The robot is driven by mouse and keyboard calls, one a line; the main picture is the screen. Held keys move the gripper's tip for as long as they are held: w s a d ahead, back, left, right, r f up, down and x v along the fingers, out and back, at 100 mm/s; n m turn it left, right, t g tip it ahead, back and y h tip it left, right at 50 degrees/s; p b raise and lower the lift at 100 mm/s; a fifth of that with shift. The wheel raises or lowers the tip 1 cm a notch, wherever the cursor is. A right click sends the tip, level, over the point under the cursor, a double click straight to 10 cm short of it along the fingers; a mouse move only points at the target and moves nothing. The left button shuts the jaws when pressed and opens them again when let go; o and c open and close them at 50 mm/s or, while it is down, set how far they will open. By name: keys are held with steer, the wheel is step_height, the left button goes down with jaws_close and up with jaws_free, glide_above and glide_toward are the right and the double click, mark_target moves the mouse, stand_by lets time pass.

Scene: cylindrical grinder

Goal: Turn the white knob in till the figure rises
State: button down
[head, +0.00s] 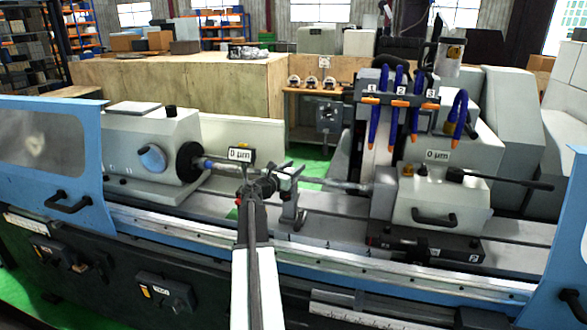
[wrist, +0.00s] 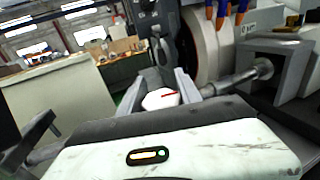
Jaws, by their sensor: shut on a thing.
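The white knob (wrist: 160,98), with a red mark on it, sits between the two fingers of my gripper (wrist: 159,90) in the wrist view. The fingers are shut on it, one on each side. In the head view my gripper (head: 268,184) is at the steady rest in the middle of the machine, and I cannot make out the knob there. A display (head: 241,155) just behind my gripper reads 0 µm. A second display (head: 437,155) on the right-hand stock also reads 0 µm.
A workpiece shaft (head: 345,186) runs across the machine beside my gripper. The grinding wheel (wrist: 205,45) stands close by in the wrist view. Blue coolant hoses (head: 391,110) hang above. Blue guards (head: 52,150) flank the front opening, with a rail along the front.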

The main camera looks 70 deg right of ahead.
steer(key=m+g+y, duration=0.1)
steer(key=g, duration=0.1)
steer(key=m+g, duration=0.1)
steer(key=g, duration=0.1)
steer(key=m+g+y, duration=0.1)
steer(key=m, duration=0.1)
steer(key=shift+s+a+g+y, duration=0.1)
steer(key=shift+s+g+y, duration=0.2)
steer(key=shift+s+g, duration=0.1)
steer(key=shift+s+a+m+g+y, duration=0.1)
steer(key=shift+a+m+g+y, duration=0.05)
steer(key=shift+m+g+y, duration=0.4)
steer(key=shift+s+a+m+g+y, duration=0.1)
steer(key=shift+m+g+y, duration=0.35)
steer(key=shift+g, duration=0.2)
steer(key=shift+s+a+y, duration=0.1)
steer(key=shift+y, duration=0.2)
steer(key=c, duration=0.8)
jaws_free()
